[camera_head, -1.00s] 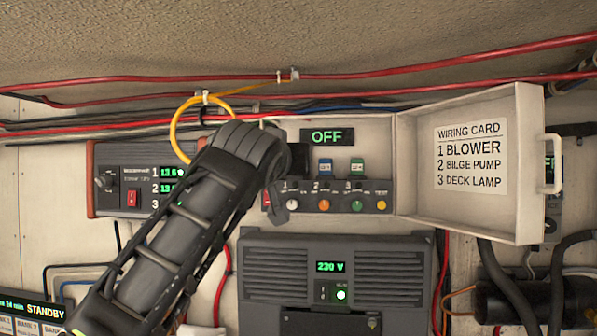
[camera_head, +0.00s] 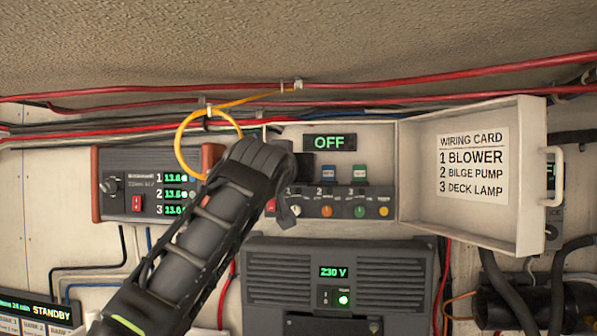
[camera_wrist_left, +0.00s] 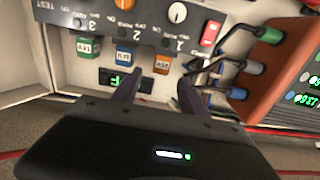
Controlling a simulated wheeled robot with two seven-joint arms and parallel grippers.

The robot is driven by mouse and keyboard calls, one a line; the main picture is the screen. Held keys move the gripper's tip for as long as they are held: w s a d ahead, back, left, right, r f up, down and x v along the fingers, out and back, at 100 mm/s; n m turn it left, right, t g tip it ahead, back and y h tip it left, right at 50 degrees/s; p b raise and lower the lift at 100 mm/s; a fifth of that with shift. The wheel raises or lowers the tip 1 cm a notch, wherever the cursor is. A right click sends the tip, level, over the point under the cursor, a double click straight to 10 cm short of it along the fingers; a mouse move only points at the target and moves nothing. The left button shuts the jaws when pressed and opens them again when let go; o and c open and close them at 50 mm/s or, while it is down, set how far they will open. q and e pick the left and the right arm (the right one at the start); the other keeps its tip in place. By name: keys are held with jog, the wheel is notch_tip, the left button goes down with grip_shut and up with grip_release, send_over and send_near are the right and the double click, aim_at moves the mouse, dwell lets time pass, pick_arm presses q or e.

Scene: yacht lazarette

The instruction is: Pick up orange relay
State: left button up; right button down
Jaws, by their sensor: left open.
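No contact is visible. In the head view my left gripper (camera_head: 291,192) is at the left end of the panel, and the arm hides the orange relay. A blue relay (camera_head: 328,173) and a green relay (camera_head: 359,173) stand beside it in the panel.
The panel (camera_head: 340,211) has several knobs below the relays and an OFF display (camera_head: 329,143) above. The open box door (camera_head: 473,180) swings out at right. A yellow cable loop (camera_head: 180,150) hangs left of the panel. A dark 230 V unit (camera_head: 390,268) is below.

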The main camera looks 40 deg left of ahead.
pick_arm(q)
jog(key=p+x, duration=0.1)
jog(key=x, duration=0.1)
jog(key=shift+w+a+r, duration=0.2)
jog(key=shift+w+a, duration=0.05)
jog(key=shift+w, duration=0.1)
jog(key=shift+w+a+f, duration=0.15)
jog(key=shift+w+a, duration=0.05)
jog(key=shift+w, duration=0.15)
jog(key=shift+c, duration=0.4)
grip_shut()
